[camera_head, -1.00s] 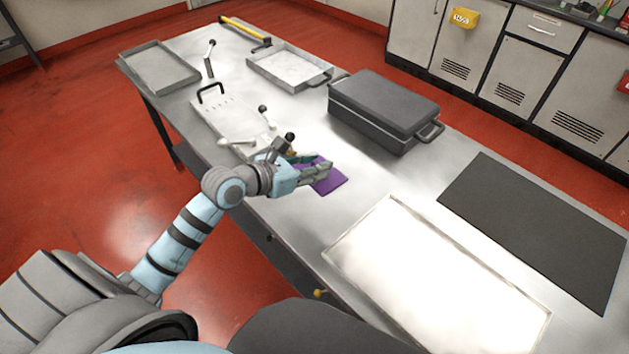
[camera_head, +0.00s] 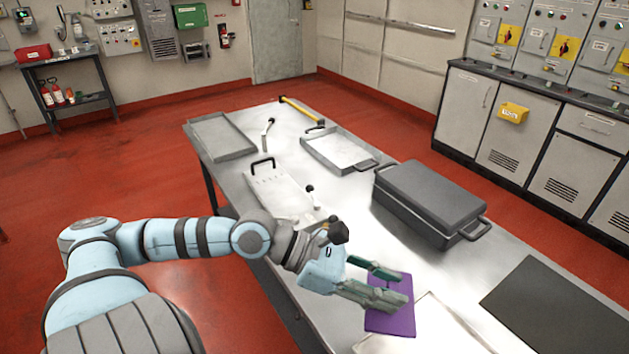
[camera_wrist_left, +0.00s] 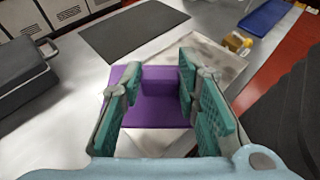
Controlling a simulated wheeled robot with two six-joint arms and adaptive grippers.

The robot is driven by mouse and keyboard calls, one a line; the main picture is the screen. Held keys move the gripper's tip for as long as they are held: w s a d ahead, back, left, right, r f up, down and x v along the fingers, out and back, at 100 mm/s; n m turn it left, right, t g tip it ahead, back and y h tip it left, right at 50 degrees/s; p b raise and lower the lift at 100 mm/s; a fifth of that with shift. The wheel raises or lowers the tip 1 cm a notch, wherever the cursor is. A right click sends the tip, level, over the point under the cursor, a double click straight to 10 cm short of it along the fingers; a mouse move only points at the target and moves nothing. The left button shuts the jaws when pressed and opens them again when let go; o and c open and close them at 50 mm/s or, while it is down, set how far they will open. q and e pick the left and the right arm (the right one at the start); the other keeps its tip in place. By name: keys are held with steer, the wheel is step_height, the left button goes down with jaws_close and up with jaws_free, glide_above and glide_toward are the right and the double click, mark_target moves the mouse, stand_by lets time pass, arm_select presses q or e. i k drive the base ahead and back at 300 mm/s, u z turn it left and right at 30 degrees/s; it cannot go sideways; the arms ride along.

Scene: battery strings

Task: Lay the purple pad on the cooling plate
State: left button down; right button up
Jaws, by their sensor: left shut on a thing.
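The purple pad (camera_head: 391,315) is held by my left gripper (camera_head: 392,285), whose fingers are closed on a raised purple grip on it. In the left wrist view the pad (camera_wrist_left: 150,112) is between and below the fingers. A pale, rimmed metal plate, likely the cooling plate (camera_head: 440,330), lies on the table just right of the pad in the head view, partly hidden and cut off. In the left wrist view this plate (camera_wrist_left: 205,58) extends beyond the pad. I cannot tell the height of the pad above it. My right gripper is not in view.
A dark mat (camera_head: 555,315) lies right of the plate. A closed grey case (camera_head: 430,200) stands behind. A white board with a handle (camera_head: 280,190), two shallow trays (camera_head: 222,136) (camera_head: 338,150) and a yellow-handled tool (camera_head: 300,110) lie farther back.

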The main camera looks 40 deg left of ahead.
mark_target(280, 191)
steer(key=z, duration=2.8)
steer(key=k, duration=1.6)
steer(key=u, duration=2.4)
